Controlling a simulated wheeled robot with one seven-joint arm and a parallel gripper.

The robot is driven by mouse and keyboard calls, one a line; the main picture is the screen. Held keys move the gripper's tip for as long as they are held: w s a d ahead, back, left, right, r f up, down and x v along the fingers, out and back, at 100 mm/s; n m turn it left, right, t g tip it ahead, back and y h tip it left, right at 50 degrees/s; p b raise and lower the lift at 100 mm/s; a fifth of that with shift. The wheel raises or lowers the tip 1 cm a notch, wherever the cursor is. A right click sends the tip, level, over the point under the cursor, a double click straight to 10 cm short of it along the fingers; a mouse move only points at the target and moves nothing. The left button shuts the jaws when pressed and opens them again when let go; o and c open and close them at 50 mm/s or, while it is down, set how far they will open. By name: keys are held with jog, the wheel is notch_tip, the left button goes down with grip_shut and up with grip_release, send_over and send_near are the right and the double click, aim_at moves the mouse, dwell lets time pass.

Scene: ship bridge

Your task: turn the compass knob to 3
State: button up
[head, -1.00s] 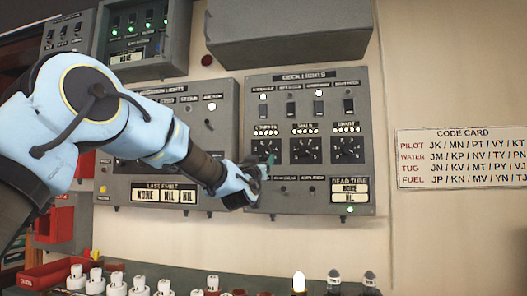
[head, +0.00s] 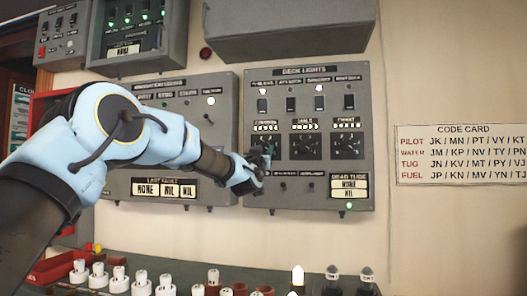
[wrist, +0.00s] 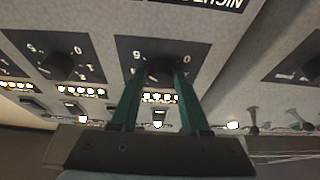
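The compass knob (wrist: 161,68) is a dark round knob on a black dial plate at the left of the three dials on the deck lights panel; its plate also shows in the head view (head: 256,141). My gripper (wrist: 160,76) has one teal finger on each side of this knob, and the knob fills the gap between them. In the head view, my gripper (head: 268,153) reaches the dial from below left. The fingers cover part of the dial and its numbers, so I cannot read the setting. The wrist view is upside down.
The middle dial (head: 305,147) and the chart dial (head: 347,146) sit right of the compass dial. Toggle switches (head: 319,104) are above. A code card (head: 461,154) hangs on the wall at right. White pegs (head: 140,281) stand on the console below.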

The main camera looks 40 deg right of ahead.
grip_shut()
